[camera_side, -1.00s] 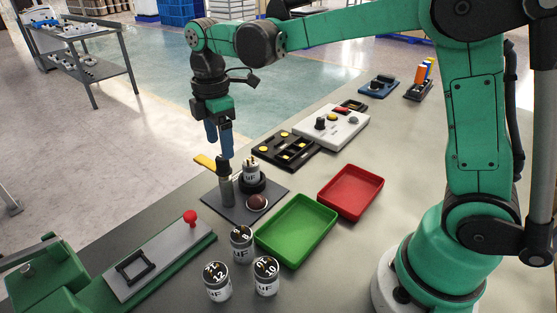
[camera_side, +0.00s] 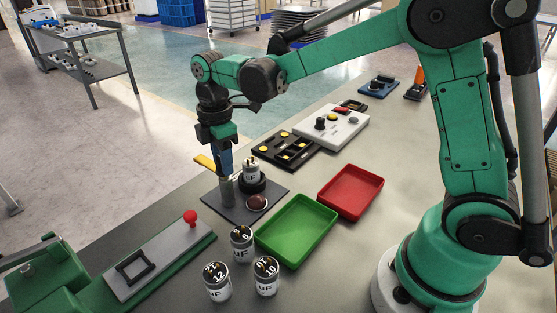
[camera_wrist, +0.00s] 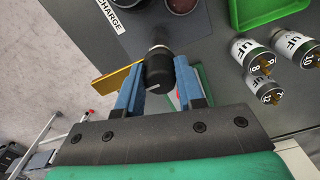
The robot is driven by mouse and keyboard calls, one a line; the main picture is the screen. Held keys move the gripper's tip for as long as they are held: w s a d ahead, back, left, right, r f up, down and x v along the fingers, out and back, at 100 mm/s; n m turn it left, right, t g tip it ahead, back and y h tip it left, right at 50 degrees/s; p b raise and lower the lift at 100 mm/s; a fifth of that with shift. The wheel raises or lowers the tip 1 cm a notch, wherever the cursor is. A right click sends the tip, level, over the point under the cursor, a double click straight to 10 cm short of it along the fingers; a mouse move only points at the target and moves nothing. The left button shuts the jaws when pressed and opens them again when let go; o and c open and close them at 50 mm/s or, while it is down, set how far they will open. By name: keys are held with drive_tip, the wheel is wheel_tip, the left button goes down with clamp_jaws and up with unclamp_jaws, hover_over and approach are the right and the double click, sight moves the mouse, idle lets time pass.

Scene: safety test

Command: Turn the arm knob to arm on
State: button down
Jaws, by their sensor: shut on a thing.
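A white control panel (camera_side: 347,130) lies at the back middle of the bench in the side view. A black knob (camera_side: 320,122) stands on its left part; its setting is too small to read. My gripper (camera_side: 225,168) is well to the left of and nearer than the panel. Its blue fingers are shut on the black top of a grey upright handle (camera_side: 227,190), which stands on a dark grey plate (camera_side: 230,211). In the wrist view the handle's black top (camera_wrist: 158,69) sits between both fingers. The panel is out of the wrist view.
A yellow bar (camera_side: 204,162) sticks out by the handle. A can on a black holder (camera_side: 252,182) and a brown dome (camera_side: 257,202) are close to the right. A green tray (camera_side: 297,231), a red tray (camera_side: 350,192) and several loose cans (camera_side: 241,244) lie nearby. A black button box (camera_side: 286,150) stands before the panel.

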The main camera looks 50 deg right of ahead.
drive_tip(key=shift+m, duration=0.4)
drive_tip(key=m, duration=1.3)
drive_tip(key=shift+m, duration=2)
drive_tip(key=c, duration=0.5)
unclamp_jaws()
drive_tip(key=shift+c, duration=0.2)
